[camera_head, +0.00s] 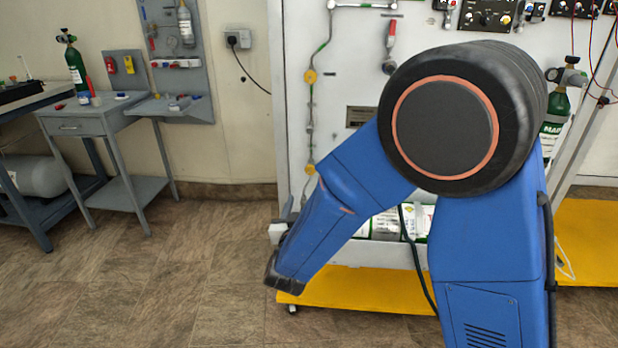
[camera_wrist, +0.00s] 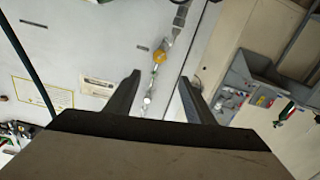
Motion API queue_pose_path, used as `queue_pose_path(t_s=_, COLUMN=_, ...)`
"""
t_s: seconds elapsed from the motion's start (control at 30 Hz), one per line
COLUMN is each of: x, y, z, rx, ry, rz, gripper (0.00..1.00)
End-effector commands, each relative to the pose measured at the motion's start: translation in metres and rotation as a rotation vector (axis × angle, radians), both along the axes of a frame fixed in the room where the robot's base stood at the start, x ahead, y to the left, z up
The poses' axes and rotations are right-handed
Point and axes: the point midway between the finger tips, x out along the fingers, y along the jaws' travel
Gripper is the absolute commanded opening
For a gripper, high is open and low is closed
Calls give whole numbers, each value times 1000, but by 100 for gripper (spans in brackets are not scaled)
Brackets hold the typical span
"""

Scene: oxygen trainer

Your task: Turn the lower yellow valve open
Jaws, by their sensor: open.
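The lower yellow valve (camera_head: 310,169) sits on a thin vertical pipe at the left edge of the white panel, just above my blue arm in the head view. The upper yellow valve (camera_head: 310,76) is on the same pipe. In the wrist view, one yellow valve (camera_wrist: 160,56) shows on the pipe beyond my fingertips; I cannot tell which of the two it is. My gripper (camera_wrist: 159,76) is open, its two dark fingers apart on either side of the pipe line in the picture, with nothing seen held. My gripper is not clearly visible in the head view.
The white panel (camera_head: 345,60) stands on a yellow base (camera_head: 370,290). A grey side table (camera_head: 90,110) and a grey tool board (camera_head: 170,50) are to the left. Open floor (camera_head: 180,280) lies at the front left. My arm hides part of the panel.

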Motion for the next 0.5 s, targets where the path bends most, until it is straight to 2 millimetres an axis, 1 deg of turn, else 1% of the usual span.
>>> queue_pose_path(t_s=0.3, x=0, y=-2, z=0, rx=587, ry=-20, rz=-1, gripper=49)
queue_pose_path(t_s=0.5, x=1, y=-3, z=0, rx=899, ry=-31, rz=-1, gripper=49)
